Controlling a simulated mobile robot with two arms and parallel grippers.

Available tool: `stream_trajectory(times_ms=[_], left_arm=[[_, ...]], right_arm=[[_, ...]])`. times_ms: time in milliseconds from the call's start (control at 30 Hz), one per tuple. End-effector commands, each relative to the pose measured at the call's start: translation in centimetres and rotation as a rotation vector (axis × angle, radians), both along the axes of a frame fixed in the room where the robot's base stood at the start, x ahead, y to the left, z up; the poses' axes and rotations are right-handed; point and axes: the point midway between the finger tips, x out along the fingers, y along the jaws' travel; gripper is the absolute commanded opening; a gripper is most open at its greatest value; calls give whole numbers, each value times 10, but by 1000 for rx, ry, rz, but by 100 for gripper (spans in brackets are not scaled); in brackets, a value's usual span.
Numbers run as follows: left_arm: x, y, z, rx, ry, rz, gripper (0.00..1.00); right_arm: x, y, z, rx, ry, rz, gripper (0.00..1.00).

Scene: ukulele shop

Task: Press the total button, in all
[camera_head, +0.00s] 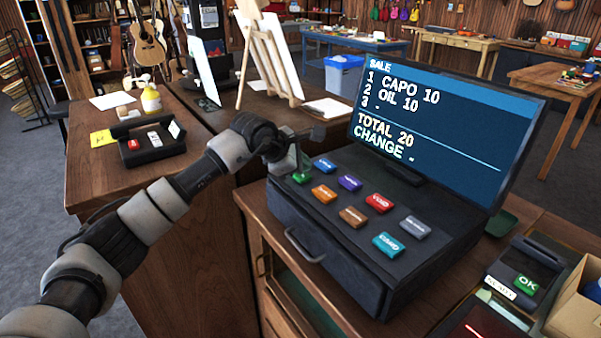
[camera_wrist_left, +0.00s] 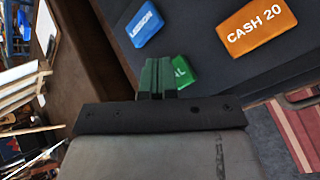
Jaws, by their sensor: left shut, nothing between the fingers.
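The green total button (camera_head: 301,178) is at the far left corner of the dark register's (camera_head: 342,262) key panel. It also shows in the left wrist view (camera_wrist_left: 184,71), where only "AL" of its label is readable. My left gripper (camera_head: 304,163) is shut and empty, with its fingertips right at this button. The fingers (camera_wrist_left: 158,80) cover part of the button in the left wrist view. I cannot tell whether they touch it. The register screen (camera_head: 440,130) reads SALE, CAPO 10, OIL 10, TOTAL 20, with a dash after CHANGE. My right gripper is not in view.
The blue LESSON key (camera_wrist_left: 145,24) and orange CASH 20 key (camera_wrist_left: 256,28) are close to the fingers. Red VOID (camera_head: 379,203) and teal CARD (camera_head: 387,245) keys are farther right. A card reader (camera_head: 524,272) stands at right, a small black tray (camera_head: 148,143) at left.

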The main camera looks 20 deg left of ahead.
Motion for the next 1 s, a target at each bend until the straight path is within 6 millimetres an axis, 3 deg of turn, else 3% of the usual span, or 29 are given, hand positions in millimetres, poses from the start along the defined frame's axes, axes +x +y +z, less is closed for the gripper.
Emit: stream_trajectory(times_ms=[200,567,1000], left_arm=[[0,0,12,0,1,1,0],[0,0,14,0,-1,1,0],[1,0,54,1,-3,1,0]], right_arm=[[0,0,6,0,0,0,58],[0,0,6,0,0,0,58],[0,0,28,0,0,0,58]])
